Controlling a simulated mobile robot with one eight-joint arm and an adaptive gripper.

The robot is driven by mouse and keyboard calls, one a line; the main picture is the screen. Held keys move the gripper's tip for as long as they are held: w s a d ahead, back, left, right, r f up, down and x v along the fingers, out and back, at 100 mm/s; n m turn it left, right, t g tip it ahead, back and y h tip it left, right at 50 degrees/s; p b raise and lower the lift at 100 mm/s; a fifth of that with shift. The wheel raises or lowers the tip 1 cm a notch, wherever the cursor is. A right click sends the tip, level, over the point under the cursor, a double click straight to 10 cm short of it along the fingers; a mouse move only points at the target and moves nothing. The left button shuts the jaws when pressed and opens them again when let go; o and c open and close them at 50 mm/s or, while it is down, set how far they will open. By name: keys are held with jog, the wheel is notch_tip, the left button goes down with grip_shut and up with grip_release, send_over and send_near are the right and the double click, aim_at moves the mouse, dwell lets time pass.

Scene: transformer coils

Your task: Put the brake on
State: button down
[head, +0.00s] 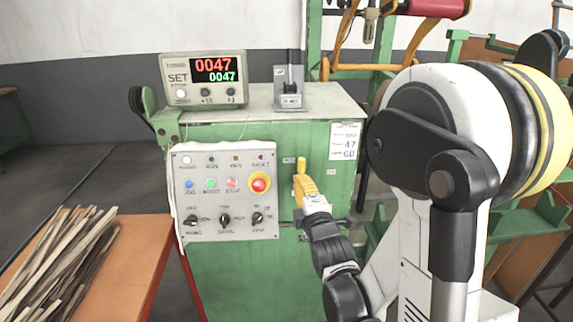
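A grey lever unit (290,99) with an upright black lever stands on top of the green machine. Its labels are too small to read. A pale control panel (224,190) on the machine's front has several buttons and lamps, a row of black rotary switches (225,220) and a red stop button with a yellow collar (260,182). Which control is the brake I cannot tell. My gripper (302,177), with yellow parts at its end, is in front of the green cabinet, right of the panel and below the lever unit. Its finger opening is too small to tell; I see nothing held.
A display box (203,79) reading 0047 stands on the left of the green machine's top (255,108). An orange table (135,265) with wooden strips (55,255) is at left. An orange frame and a red roll (437,7) are behind at right.

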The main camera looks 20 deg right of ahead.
aim_at(301, 172)
dwell(0.3)
jog(key=shift+w+d, duration=0.3)
jog(key=shift+w, duration=1.35)
jog(key=shift+w+d, duration=0.25)
jog(key=shift+w, duration=1.4)
jog(key=shift+w+d, duration=0.3)
jog(key=shift+w, duration=1.35)
jog(key=shift+w, duration=0.1)
